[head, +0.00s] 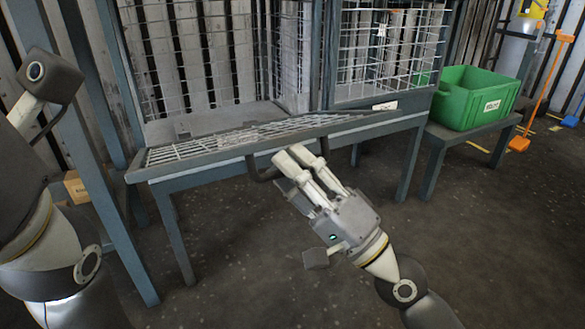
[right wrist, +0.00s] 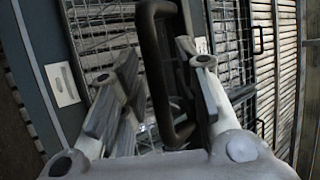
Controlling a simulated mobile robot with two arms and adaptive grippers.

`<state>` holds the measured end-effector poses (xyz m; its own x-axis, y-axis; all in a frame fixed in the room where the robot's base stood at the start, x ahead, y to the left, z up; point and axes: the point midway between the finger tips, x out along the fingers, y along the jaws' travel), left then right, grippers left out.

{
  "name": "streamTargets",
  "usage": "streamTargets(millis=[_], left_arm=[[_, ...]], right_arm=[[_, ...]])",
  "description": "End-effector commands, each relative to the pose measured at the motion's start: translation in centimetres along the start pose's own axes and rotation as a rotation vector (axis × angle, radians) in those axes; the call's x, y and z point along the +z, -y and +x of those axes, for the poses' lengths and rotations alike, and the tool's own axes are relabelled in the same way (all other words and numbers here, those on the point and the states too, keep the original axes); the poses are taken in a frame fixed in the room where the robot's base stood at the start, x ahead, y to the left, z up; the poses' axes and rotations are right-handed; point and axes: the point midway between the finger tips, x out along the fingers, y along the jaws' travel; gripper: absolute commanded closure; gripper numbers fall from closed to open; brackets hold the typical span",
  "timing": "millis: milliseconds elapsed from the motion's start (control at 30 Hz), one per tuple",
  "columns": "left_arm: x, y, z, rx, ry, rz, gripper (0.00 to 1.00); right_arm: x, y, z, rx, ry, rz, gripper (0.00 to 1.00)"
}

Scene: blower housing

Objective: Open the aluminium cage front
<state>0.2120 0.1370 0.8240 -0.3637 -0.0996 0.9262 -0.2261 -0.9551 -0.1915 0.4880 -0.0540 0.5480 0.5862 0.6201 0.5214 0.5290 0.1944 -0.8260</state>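The cage front (head: 235,138) is a wire mesh panel in a grey frame. In the head view it lies folded down and tilted over the front of the cage stand, and the cage opening behind it shows. A dark bar handle (head: 262,176) sticks out from its front edge; it also shows large in the right wrist view (right wrist: 157,75). The gripper covers part of the handle in the head view. My left gripper is not clearly seen; only left arm links show.
A green bin (head: 478,97) stands on a low side table at the right. An orange long-handled tool (head: 545,85) is beyond it. The stand's blue-grey legs (head: 175,235) rise from the floor. The floor in front is clear. A small cardboard box (head: 76,187) sits at the left.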

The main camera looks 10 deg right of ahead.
Motion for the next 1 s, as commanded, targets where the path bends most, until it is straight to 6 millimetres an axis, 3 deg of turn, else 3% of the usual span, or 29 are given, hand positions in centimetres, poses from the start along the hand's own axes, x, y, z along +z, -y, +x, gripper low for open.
streamTargets(millis=[467,1000], left_arm=[[0.1,0.1,-0.1,-0.003,0.005,0.001,0.6],[0.1,0.0,0.0,-0.001,0.002,0.0,0.6]], right_arm=[[0.0,-0.1,-0.2,0.002,0.002,-0.004,0.66],[-0.1,-0.1,-3.7,0.004,-0.001,-0.006,0.66]])
